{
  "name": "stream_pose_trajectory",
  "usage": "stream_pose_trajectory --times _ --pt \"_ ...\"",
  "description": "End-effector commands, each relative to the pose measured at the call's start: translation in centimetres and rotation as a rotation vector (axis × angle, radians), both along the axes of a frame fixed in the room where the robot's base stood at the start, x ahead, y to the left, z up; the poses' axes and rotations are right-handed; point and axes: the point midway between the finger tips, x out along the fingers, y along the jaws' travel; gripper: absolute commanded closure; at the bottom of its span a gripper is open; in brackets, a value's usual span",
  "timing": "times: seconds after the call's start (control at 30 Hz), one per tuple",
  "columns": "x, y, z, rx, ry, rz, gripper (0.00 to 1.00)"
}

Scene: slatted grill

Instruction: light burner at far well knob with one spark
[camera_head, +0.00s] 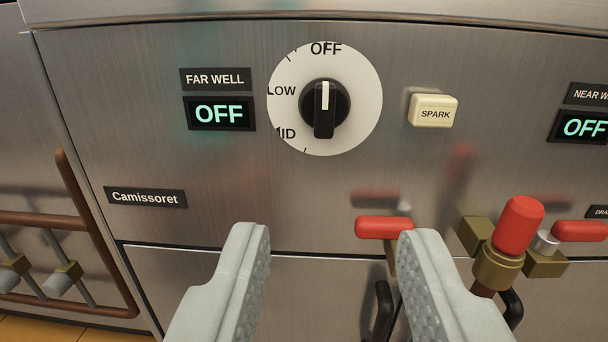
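The far well knob (325,108) is black on a round white dial (362,112), with its white pointer line up at OFF. The label FAR WELL (215,79) and a display reading OFF (219,114) are left of the dial. A cream SPARK button (433,111) is on the panel right of the dial. My gripper (330,245) is open and empty, below and in front of the knob, its two grey fingers apart. No flame or burner top is in view.
A red-handled valve lever (384,228) and a red-capped brass fitting (517,225) stick out at lower right, close to my right finger. The near well display (583,127) reads OFF at the right edge. A brown rack (90,235) stands at left.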

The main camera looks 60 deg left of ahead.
Motion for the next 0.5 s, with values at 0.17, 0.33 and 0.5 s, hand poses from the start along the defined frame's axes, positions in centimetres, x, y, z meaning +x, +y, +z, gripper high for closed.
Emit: stream_pose_trajectory --times 0.17,0.33,0.5 --pt "0.2 0.5 -0.4 0.008 0.007 0.015 0.62" --pt "1.2 1.9 -0.3 0.008 0.007 0.017 0.62" --pt "2.7 3.9 -0.3 0.006 0.007 0.016 0.62"
